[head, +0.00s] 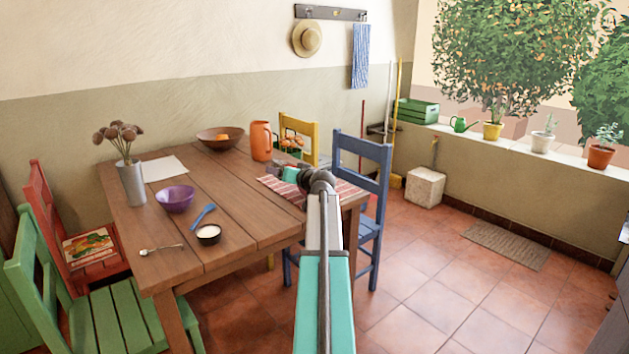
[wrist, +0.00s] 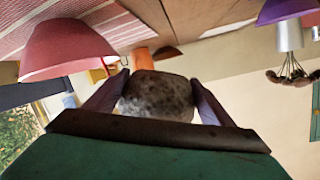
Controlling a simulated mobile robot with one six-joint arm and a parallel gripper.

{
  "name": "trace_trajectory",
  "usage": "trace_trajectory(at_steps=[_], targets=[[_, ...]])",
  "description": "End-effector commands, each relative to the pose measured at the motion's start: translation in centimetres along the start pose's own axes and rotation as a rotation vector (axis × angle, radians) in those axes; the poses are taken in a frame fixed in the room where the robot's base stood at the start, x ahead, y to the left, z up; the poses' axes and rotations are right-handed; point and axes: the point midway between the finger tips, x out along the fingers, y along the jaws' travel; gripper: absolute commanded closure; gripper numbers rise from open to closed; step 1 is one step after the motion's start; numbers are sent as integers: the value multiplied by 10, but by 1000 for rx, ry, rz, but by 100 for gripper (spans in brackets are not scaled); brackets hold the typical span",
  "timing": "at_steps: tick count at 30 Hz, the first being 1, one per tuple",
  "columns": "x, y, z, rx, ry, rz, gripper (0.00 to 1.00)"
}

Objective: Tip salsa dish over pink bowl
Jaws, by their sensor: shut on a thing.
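My gripper (wrist: 158,80) is shut on a grey speckled, stone-like dish (wrist: 157,98), the salsa dish, with a finger on each side of it in the wrist view. The wrist picture is turned over, with the table along its top. The dish's inside and any salsa are hidden, so I cannot tell its tilt. The pink bowl (wrist: 68,50) stands on the striped mat, to the left of the dish in the wrist view and apart from it in the picture. In the head view my arm reaches over the mat, and I cannot make out the pink bowl there.
The red striped mat (head: 273,185) lies at the table's right end. An orange jug (head: 261,141) and a brown bowl (head: 220,135) stand behind. A purple bowl (head: 174,198), blue spoon (head: 202,216) and small black dish (head: 208,235) are left. A blue chair (head: 362,150) stands at right.

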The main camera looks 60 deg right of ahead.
Motion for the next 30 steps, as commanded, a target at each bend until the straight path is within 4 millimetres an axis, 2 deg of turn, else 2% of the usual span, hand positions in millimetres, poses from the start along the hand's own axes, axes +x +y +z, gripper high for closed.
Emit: trace_trajectory(at_steps=[30], targets=[[-1,3,-6,46,-5,-8,63]])
